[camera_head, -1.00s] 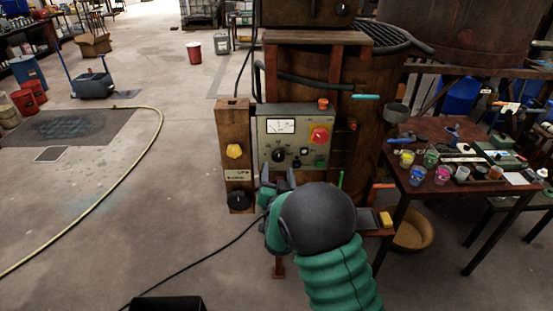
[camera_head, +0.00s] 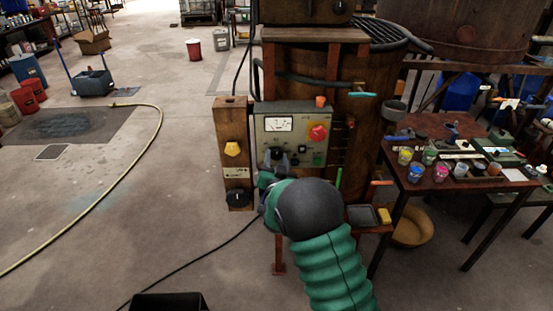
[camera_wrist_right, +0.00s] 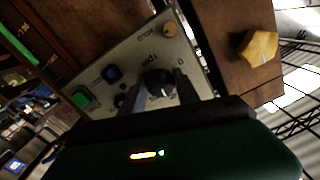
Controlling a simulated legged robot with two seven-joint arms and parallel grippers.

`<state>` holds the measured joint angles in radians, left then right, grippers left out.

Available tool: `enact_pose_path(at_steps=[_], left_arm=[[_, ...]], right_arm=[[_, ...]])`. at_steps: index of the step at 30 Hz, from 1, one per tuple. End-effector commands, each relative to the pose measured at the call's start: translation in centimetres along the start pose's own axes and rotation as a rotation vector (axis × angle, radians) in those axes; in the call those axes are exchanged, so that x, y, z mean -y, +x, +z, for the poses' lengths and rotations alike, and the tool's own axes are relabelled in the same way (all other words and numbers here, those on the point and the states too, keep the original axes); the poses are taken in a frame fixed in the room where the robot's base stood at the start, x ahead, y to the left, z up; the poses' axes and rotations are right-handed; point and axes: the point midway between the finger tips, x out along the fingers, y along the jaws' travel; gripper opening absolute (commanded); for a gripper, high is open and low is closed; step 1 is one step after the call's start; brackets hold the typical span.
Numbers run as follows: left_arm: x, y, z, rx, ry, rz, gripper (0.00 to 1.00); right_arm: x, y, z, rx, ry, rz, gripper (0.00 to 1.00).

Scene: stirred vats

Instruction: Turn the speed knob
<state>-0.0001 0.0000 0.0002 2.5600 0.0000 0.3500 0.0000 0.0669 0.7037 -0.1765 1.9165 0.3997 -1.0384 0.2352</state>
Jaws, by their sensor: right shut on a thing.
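The control panel (camera_head: 295,124) is a grey-green plate on the rusty vat's front, with a dial gauge (camera_head: 278,124) and a red knob (camera_head: 317,132). The black speed knob (camera_wrist_right: 157,84) sits by the "rpm" lettering in the right wrist view; in the head view my gripper largely hides it. My right gripper (camera_head: 283,159) is at the panel's lower left, and its fingers (camera_wrist_right: 160,95) are shut on the knob, one on each side.
A table (camera_head: 428,189) with paint cups stands right. A hose crosses the open floor at left.

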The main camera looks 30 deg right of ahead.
Motion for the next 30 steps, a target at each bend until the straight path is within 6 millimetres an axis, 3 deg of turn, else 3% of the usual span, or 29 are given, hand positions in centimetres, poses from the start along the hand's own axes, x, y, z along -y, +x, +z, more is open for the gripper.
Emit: enact_pose_path(at_steps=[14, 30], left_arm=[[0.01, 0.28, 0.06, 0.000, 0.000, 0.000, 0.34], [0.01, 1.00, 0.23, 0.000, 0.000, 0.000, 0.34]], right_arm=[[-0.23, -0.02, 0.04, 0.000, -0.071, 0.004, 0.00], [-0.27, -0.03, 0.03, 0.001, -0.515, 0.003, 0.00]])
